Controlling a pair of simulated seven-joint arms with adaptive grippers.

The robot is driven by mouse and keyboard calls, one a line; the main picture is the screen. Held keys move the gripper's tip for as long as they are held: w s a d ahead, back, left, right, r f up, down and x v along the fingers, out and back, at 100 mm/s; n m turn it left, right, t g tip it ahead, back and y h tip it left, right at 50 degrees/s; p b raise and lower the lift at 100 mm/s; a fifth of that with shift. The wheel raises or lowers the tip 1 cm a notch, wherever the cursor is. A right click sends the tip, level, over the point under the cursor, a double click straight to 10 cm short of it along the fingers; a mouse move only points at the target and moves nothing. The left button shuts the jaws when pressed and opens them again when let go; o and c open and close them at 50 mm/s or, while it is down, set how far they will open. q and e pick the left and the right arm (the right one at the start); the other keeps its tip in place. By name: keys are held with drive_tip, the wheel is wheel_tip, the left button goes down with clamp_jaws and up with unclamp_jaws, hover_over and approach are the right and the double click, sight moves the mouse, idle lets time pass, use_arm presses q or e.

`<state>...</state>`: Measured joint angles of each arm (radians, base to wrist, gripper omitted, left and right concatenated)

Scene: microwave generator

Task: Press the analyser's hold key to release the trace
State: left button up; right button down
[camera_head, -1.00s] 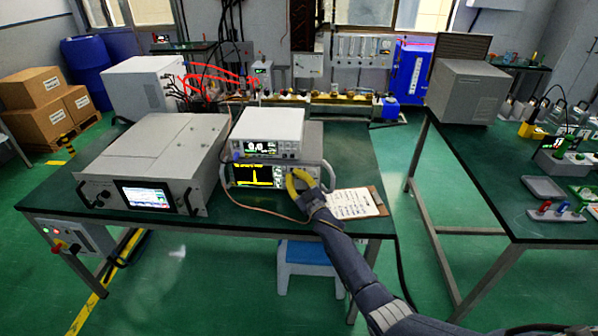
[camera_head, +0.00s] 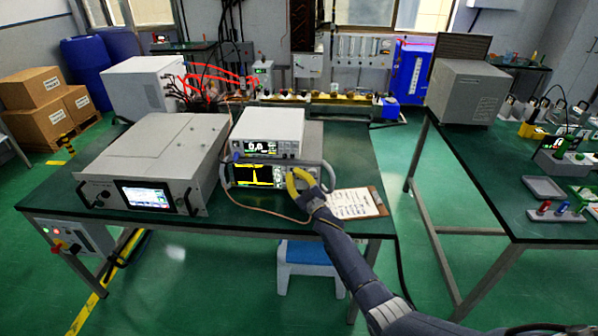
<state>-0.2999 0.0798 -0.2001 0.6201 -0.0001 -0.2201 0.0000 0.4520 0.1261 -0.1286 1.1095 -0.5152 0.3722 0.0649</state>
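The analyser (camera_head: 257,176) sits on the green bench under a smaller white instrument. Its dark screen shows a yellow trace with a tall peak. My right gripper (camera_head: 293,181), with yellow fingers, is at the right part of the analyser's front panel, over the key area. The fingers hide the keys behind them, so I cannot make out the hold key or tell whether it is being touched. Whether the fingers are open or shut is too small to tell. My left gripper is not in view.
A white instrument (camera_head: 267,134) with a digital readout stands on the analyser. A large grey generator (camera_head: 160,165) with a lit screen stands to the left. A clipboard (camera_head: 354,204) lies right of my gripper. A thin cable runs along the bench front.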

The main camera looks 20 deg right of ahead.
drive_tip(key=shift+w+d, duration=0.25)
drive_tip(key=shift+w, duration=0.5)
idle(1.6)
drive_tip(key=shift+s, duration=0.15)
drive_tip(key=shift+s+a, duration=0.25)
drive_tip(key=shift+s, duration=0.35)
drive_tip(key=shift+s+a, duration=0.3)
drive_tip(key=shift+s, duration=0.5)
drive_tip(key=shift+s+a, duration=0.3)
drive_tip(key=shift+s, duration=0.45)
drive_tip(key=shift+s+a, duration=0.3)
drive_tip(key=shift+s, duration=0.5)
drive_tip(key=shift+a, duration=0.1)
